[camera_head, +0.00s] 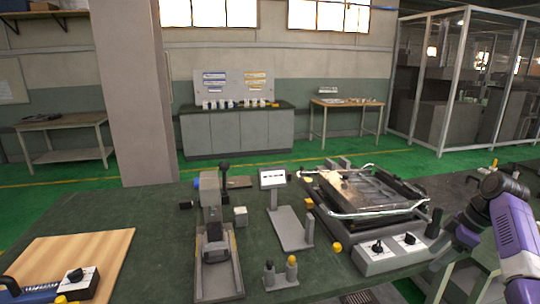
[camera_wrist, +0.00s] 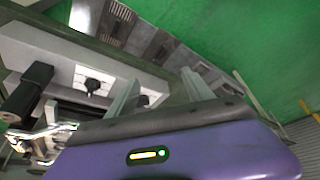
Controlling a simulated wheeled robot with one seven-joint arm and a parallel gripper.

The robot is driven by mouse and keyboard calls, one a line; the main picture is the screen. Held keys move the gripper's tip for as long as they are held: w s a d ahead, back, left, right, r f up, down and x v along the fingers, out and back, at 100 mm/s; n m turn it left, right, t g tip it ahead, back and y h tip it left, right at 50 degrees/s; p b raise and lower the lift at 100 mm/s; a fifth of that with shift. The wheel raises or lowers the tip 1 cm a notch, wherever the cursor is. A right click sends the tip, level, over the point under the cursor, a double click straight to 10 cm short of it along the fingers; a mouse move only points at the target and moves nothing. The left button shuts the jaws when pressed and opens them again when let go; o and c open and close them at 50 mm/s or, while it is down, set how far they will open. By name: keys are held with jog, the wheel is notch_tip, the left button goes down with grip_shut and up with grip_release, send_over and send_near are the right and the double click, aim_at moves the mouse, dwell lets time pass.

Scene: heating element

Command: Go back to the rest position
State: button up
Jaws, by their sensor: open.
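My gripper (camera_wrist: 160,85) shows in the wrist view as two pale fingers beyond a purple housing. The fingers stand apart and nothing shows between them. In the head view my purple and black arm is at the right edge, beside the right end of the green worktable (camera_head: 150,215); the gripper itself is not clearly seen there. A heating device with a metal frame (camera_head: 365,195) is on the right part of the table, left of my arm. Its grey control box with two black knobs (camera_head: 390,253) is at the front. A box with black knobs (camera_wrist: 92,85) shows at left in the wrist view.
A grey press-like fixture (camera_head: 215,245), a small display stand (camera_head: 273,180) and yellow-topped parts (camera_head: 291,268) stand on the table. A wooden board (camera_head: 75,255) lies at left. Green floor (camera_wrist: 250,45) shows beyond my fingers in the wrist view.

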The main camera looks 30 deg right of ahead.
jog(key=w+d+r+m+t+h, duration=0.3)
jog(key=w+d+m+t+h, duration=0.25)
jog(key=w+m+h, duration=0.2)
jog(key=s+a+f+m+t+h, duration=0.1)
jog(key=a+f+m+t, duration=0.15)
jog(key=a, duration=0.85)
jog(key=s+a+f+m+t+h, duration=0.15)
jog(key=a+f, duration=0.25)
jog(key=a, duration=0.8)
jog(key=s+a+r+n+t+y, duration=0.1)
jog(key=s+a+r+t, duration=0.1)
jog(key=s+a, duration=0.9)
jog(key=s+a+r+n+t+y, duration=0.1)
jog(key=s+a+r+t+y, duration=0.1)
jog(key=s+a, duration=0.95)
jog(key=s+a+f+n+g+y, duration=0.1)
jog(key=s+a+n+g+y, duration=0.1)
jog(key=s+a, duration=0.7)
jog(key=s+n+y, duration=0.1)
jog(key=y, duration=0.1)
jog(key=shift+s+a+f+g+y, duration=0.25)
jog(key=shift+s+f+g+y, duration=0.05)
jog(key=shift+s+f+g, duration=0.05)
jog(key=shift+c, duration=0.4)
